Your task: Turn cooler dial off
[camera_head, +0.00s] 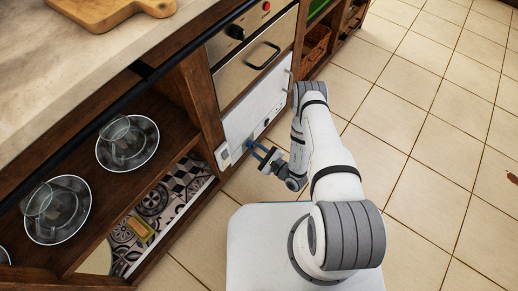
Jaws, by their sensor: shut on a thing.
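The cooler (248,112) shows as a white front panel low in the wooden unit, under a steel oven-like front. My gripper (254,148) is at the lower part of this panel, with its fingers pointing toward it. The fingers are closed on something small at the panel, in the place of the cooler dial. The dial itself is too small and too covered by the fingers to make out, so its setting cannot be told. A small dark round spot (267,121) shows on the panel, above and right of the fingers.
The steel front (250,70) has a dark handle, a black knob and a red button. A small white box (223,156) is left of my gripper. Open shelves with glass cups (123,147) on plates are at left.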

